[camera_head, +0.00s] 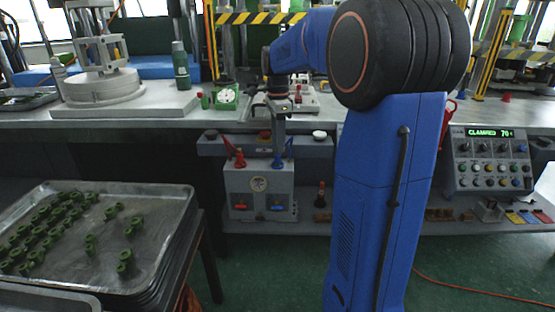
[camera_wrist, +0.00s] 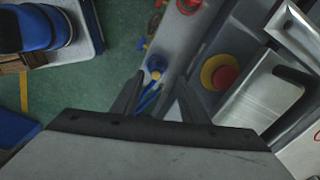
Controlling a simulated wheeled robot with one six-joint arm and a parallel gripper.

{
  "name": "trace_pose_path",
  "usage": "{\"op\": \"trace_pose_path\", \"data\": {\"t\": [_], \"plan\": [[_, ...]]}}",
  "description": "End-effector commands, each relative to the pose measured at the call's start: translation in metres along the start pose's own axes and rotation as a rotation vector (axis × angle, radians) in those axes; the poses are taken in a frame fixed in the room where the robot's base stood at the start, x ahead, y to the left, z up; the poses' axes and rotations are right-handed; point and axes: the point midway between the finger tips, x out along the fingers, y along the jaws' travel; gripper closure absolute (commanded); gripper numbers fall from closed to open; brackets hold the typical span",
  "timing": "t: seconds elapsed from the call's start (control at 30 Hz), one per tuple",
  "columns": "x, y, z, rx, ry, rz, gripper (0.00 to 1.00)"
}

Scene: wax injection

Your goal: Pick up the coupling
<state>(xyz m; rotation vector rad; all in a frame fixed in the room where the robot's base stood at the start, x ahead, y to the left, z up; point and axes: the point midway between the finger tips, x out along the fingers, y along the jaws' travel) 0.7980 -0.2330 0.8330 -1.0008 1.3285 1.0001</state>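Several green, short pipe-like parts, which look like the couplings, lie on a metal tray (camera_head: 165,225) at the lower left of the head view. One such coupling (camera_head: 126,262) stands near the tray's front right. I cannot tell which coupling is meant. My gripper (camera_head: 278,158) hangs at the front edge of the bench, far to the right of the tray. A blue-handled lever (camera_wrist: 152,68) shows beyond the fingertips. No green part shows in the wrist view.
A grey workbench (camera_head: 150,123) runs across the back. A control box with red and blue levers (camera_head: 259,190) stands below my gripper. A control panel (camera_head: 490,160) is at the right. The wrist view shows a red-and-yellow button (camera_wrist: 219,73) and a metal block (camera_wrist: 262,97) close on the right.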

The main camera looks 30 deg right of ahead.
Motion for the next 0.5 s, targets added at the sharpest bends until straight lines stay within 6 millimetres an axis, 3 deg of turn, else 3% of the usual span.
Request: {"op": "trace_pose_path", "data": {"t": [0.3, 0.5], "plan": [[0.040, 0.007, 0.002, 0.000, 0.000, 0.002, 0.60], [0.049, 0.007, 0.002, 0.000, 0.000, 0.001, 0.60]]}}
